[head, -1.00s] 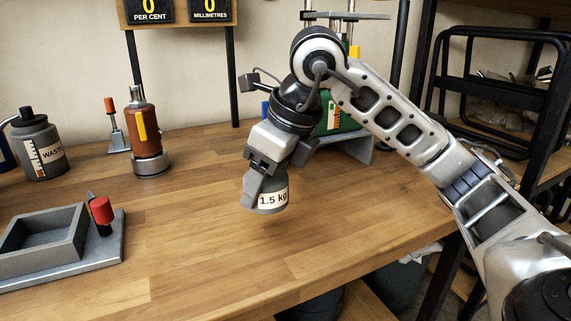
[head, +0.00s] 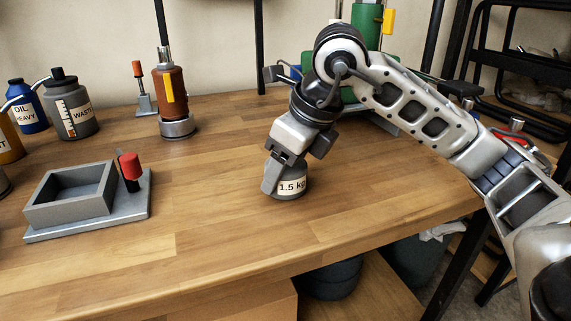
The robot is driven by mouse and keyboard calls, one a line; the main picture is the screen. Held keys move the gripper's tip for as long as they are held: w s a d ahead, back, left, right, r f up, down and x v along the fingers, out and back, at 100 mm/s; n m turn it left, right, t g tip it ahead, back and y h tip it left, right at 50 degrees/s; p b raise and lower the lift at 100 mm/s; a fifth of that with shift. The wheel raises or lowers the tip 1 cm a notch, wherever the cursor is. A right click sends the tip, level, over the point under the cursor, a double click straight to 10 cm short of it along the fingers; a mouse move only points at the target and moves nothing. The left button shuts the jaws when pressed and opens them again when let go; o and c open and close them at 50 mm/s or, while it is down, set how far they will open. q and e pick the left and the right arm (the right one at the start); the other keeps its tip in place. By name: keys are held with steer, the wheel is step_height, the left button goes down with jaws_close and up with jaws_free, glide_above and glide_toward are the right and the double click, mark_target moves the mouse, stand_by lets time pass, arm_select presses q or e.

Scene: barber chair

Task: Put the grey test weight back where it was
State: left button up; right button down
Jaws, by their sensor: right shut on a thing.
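The fingers hide the upper part of the weight. My left gripper is not in view.
A grey tray on a base plate (head: 60,229) with a red-topped post (head: 130,170) is at left. A brown cylinder device (head: 173,95), waste can (head: 72,108) and blue oil can (head: 28,108) stand behind. A green device (head: 368,28) is behind my right arm. Bench around the weight is clear.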

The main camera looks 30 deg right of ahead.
steer(key=shift+c, duration=2)
jaws_free()
steer(key=shift+r, duration=0.1)
steer(key=shift+s+r, duration=0.1)
steer(key=shift+r, duration=0.25)
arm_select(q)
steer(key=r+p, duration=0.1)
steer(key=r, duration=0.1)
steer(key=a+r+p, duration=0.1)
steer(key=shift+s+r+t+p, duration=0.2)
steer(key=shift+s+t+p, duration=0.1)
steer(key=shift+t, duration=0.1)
arm_select(e)
steer(key=v, duration=1.1)
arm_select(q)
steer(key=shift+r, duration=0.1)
arm_select(e)
steer(key=shift+s+d+r, duration=0.1)
steer(key=shift+s, duration=0.05)
